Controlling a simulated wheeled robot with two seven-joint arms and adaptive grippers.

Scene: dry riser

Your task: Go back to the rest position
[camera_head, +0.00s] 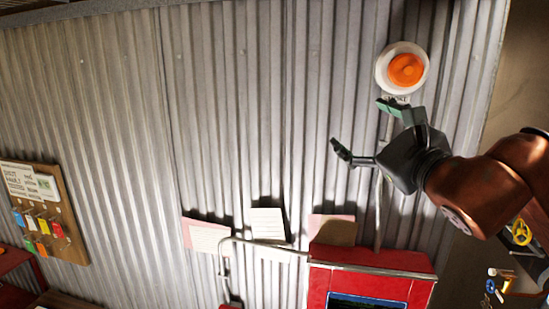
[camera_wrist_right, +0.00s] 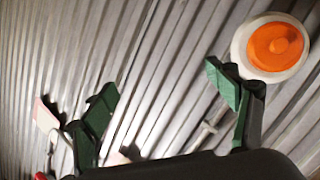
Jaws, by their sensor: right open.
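My right gripper (camera_head: 360,128) is open and empty in the head view, raised in front of the corrugated metal wall (camera_head: 230,100). Its upper finger is just below a round white device with an orange centre (camera_head: 406,69) on the wall. In the right wrist view, the green-padded fingers of my right gripper (camera_wrist_right: 165,110) are spread wide with nothing between them. The orange and white device (camera_wrist_right: 274,46) is at the upper right there, behind and above the right finger. I cannot tell whether the finger touches it. My left gripper is not in view.
A red cabinet (camera_head: 370,257) with a dark screen is at the bottom, with a pipe running up the wall. Paper notes (camera_head: 267,223) are on the wall beside it. A key board (camera_head: 45,212) with coloured tags hangs at the left. A yellow handwheel (camera_head: 521,232) is at the lower right.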

